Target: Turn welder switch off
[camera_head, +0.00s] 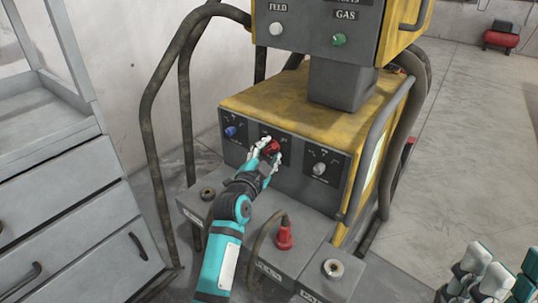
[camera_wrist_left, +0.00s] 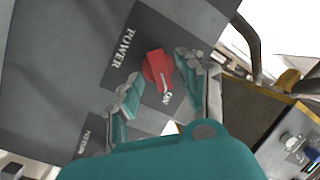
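The welder's red power switch (camera_wrist_left: 157,70) is a rotary knob on a dark panel marked POWER, seen in the left wrist view. In the head view the red switch (camera_head: 271,147) is in the middle of the front panel, partly hidden by my left gripper (camera_head: 266,153). My left gripper (camera_wrist_left: 158,82) has one finger on each side of the knob, with small gaps showing, so it looks open around it. The yellow and dark grey welder (camera_head: 257,105) stands in the middle of the view. My right gripper (camera_head: 490,275) is at the bottom right, empty, its fingers apart.
A blue knob (camera_head: 231,132) and a silver knob (camera_head: 319,169) flank the switch. A red cable plug (camera_head: 284,234) rises from the lower ledge. Thick cables and handles surround the welder.

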